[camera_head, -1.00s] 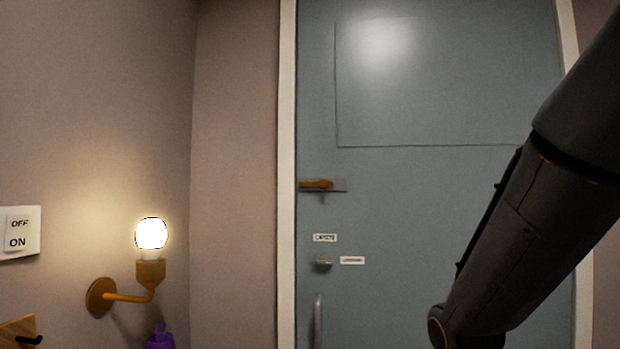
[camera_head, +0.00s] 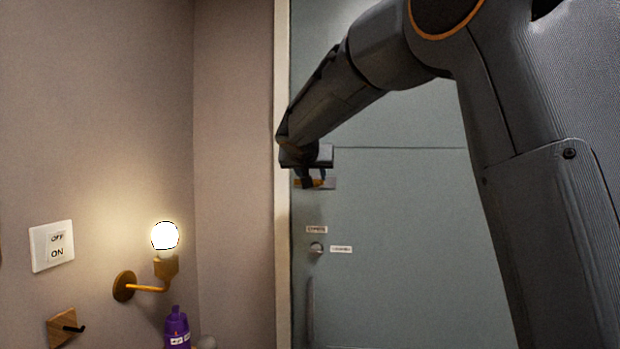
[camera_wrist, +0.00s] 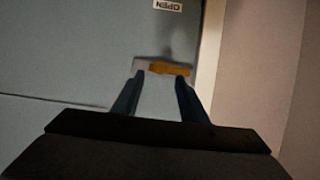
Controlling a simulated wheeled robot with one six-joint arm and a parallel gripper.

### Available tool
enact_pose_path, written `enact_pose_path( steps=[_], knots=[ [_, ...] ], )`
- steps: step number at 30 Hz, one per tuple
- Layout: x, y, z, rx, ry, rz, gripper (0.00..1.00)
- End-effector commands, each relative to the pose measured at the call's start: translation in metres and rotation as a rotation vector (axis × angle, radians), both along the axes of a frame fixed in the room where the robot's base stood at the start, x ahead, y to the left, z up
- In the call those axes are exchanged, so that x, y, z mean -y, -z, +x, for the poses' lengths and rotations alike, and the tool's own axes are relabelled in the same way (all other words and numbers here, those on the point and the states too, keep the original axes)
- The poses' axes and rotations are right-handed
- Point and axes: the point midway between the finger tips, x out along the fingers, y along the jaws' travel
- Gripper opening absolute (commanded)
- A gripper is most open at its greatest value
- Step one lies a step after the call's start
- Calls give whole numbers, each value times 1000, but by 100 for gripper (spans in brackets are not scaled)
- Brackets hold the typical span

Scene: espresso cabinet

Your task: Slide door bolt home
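The door bolt is an orange-brown bar on a grey-purple plate, fixed near the left edge of the blue-grey door (camera_head: 400,240). In the head view the plate (camera_head: 331,184) shows just past my gripper (camera_head: 311,179), which partly hides the bolt. In the wrist view, which is upside down, the orange bolt (camera_wrist: 170,69) lies just beyond the fingertips, with the plate (camera_wrist: 142,66) to its left. My gripper (camera_wrist: 160,77) is open, its two fingers spread apart with nothing held between them. I cannot tell whether a finger touches the bolt.
Below the bolt are a small knob (camera_head: 317,248), two white labels and a vertical door handle (camera_head: 311,310). A lit wall lamp (camera_head: 165,237), a switch (camera_head: 52,246), a wooden hook (camera_head: 62,327) and a purple bottle (camera_head: 177,328) are at left. Pale trim (camera_head: 282,200) borders the door.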

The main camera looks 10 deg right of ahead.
Motion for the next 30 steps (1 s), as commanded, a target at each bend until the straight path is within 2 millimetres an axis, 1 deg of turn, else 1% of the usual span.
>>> enact_pose_path(
  steps=[6,12,18,25,29,30],
  knots=[
    [9,12,28,-4,-2,-3,39],
    [13,20,46,-3,-3,-2,39],
    [15,23,53,-1,-4,0,39],
    [16,24,53,-1,-4,0,39],
    [16,24,53,-1,-4,0,18],
    [15,24,53,-1,-4,0,11]
  ],
)
